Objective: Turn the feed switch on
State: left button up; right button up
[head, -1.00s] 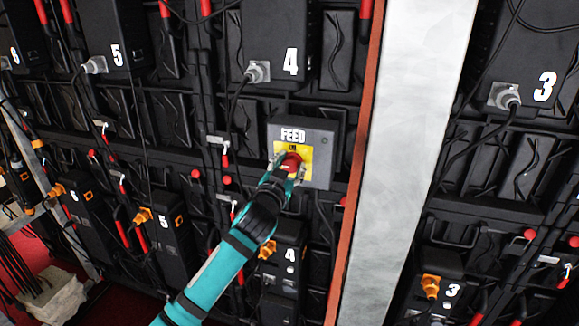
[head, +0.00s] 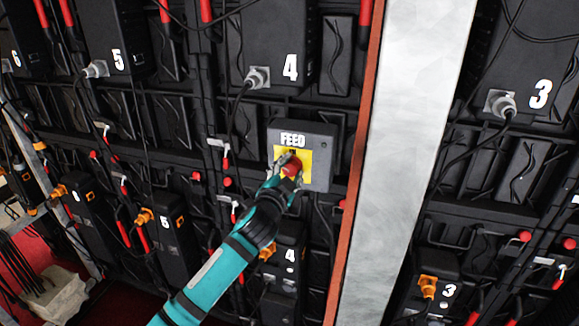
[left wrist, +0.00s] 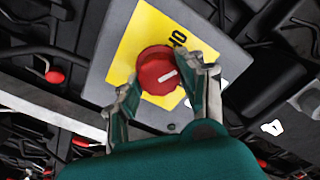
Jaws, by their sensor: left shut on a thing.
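The feed switch is a round red knob (head: 291,168) on a yellow plate (head: 306,168), on a grey box (head: 326,155) labelled FEED. In the left wrist view the knob (left wrist: 157,68) carries a white mark pointing right and slightly up; dark lettering is on the yellow plate (left wrist: 150,22) beyond it. My left gripper (head: 289,172) is at the knob, shut on it. In the left wrist view its fingers (left wrist: 168,76) stand on either side of the knob; exact contact is hard to see. My right gripper is not in view.
The box sits on a black panel wall with cables and numbered units, such as unit 4 (head: 272,45) above it. A pale metal post (head: 405,150) with an orange-red edge stands right of the box. Another unit 4 (head: 288,265) is below, near my left arm.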

pick_arm(q)
jog(key=m+p, duration=0.2)
jog(key=m, duration=0.4)
jog(key=shift+m, duration=0.3)
jog(key=m+p, duration=0.1)
jog(key=m, duration=0.2)
jog(key=shift+f+p, duration=0.1)
jog(key=shift+p, duration=0.25)
jog(key=shift+f+m+p, duration=0.15)
jog(key=shift+m+p, duration=0.25)
jog(key=shift+m, duration=1.1)
jog(key=o, duration=1.2)
jog(key=shift+c, duration=0.2)
jog(key=v, duration=1.2)
